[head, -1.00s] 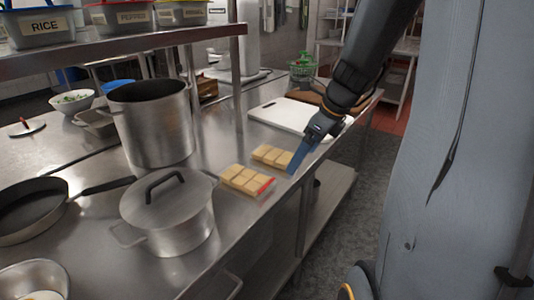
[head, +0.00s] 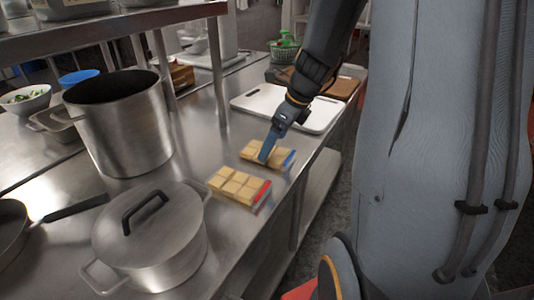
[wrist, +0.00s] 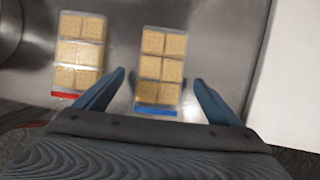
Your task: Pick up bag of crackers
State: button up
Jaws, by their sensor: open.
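Two clear packs of square crackers lie flat on the steel counter. The one with a blue end strip (head: 249,149) is farther back, and in the wrist view this blue-strip pack (wrist: 163,68) lies ahead of my gripper, its near end between the fingers. The one with a red end strip (head: 236,186) lies beside it, nearer the lidded pot; in the wrist view this red-strip pack (wrist: 80,52) is left of the fingers. My gripper (head: 266,155) is open and empty, over the blue-strip pack. Whether the fingers touch it I cannot tell.
A lidded pot (head: 152,245) and a tall open pot (head: 126,130) stand left of the packs. A white cutting board (head: 262,104) lies behind them. A shelf (head: 125,27) hangs over the counter's left side. The counter edge is close right of the packs.

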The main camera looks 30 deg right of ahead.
jog(key=shift+x, duration=1.85)
jog(key=shift+w+r, duration=0.1)
jog(key=shift+w, duration=0.05)
jog(key=c, duration=1.2)
